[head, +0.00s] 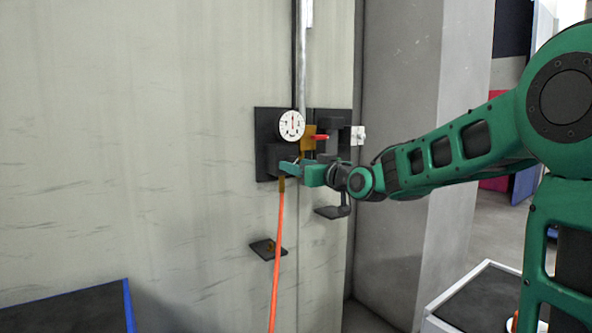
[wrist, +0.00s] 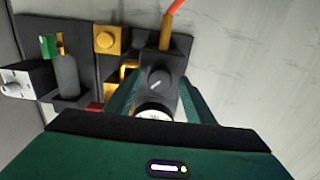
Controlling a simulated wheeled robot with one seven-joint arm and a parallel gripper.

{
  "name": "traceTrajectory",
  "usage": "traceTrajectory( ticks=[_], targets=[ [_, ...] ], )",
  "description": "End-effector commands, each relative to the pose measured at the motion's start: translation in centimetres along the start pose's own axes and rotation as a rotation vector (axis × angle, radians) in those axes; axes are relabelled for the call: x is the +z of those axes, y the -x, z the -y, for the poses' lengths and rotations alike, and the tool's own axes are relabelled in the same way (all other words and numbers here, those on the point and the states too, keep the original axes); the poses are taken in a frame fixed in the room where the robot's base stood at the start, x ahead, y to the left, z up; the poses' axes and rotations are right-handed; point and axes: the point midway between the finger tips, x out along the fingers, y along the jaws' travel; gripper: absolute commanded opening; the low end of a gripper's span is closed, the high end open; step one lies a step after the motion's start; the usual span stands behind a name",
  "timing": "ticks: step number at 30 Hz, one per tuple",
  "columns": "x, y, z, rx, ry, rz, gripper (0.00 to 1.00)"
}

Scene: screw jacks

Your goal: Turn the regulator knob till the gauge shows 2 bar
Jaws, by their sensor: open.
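The regulator is a black block (head: 269,158) on a dark wall panel, also in the wrist view. Its dark round knob (wrist: 158,79) has a pale line across its face, which lies slanted. The white gauge (head: 291,125) sits just above the block with a red needle pointing roughly up; its figures are too small to read. In the wrist view the gauge (wrist: 153,112) is seen edge-on and partly hidden by my gripper. My gripper (head: 290,170) is open in front of the block. In the wrist view its green fingers (wrist: 159,77) stand either side of the knob, contact unclear.
An orange hose (head: 278,250) hangs below the block. A red lever (head: 321,137) and a white box (head: 357,136) are close on the right. A grey cylinder (wrist: 67,78) and a yellow fitting (wrist: 108,40) sit on the panel. A small black ledge (head: 268,248) is lower down.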

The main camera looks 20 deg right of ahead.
Motion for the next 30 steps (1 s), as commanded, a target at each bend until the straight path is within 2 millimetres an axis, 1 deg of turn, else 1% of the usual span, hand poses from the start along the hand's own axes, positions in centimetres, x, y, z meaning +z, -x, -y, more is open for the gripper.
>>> traceTrajectory(
  ticks=[5,6,8,9,11,12,13,22,26,30],
  targets=[
    [-0.01,0.0,0.0,0.0,0.0,0.0,0.49],
    [-0.01,0.01,-0.01,0.0,0.0,0.0,0.44],
    [-0.01,0.01,-0.01,0.0,0.0,0.0,0.3],
    [-0.01,0.02,-0.01,0.0,0.0,0.0,0.2],
    [-0.01,0.02,-0.02,0.0,0.001,0.0,0.08],
    [-0.01,0.02,-0.02,0.0,0.001,0.0,0.08],
    [-0.02,-0.09,0.38,-0.002,0.001,0.0,0.08],
    [-0.01,0.02,0.05,-0.001,-0.045,0.0,0.08],
    [-0.01,0.02,0.03,-0.001,-0.112,0.0,0.08],
    [-0.01,0.03,0.02,0.0,-0.216,0.0,0.08]
  ],
)
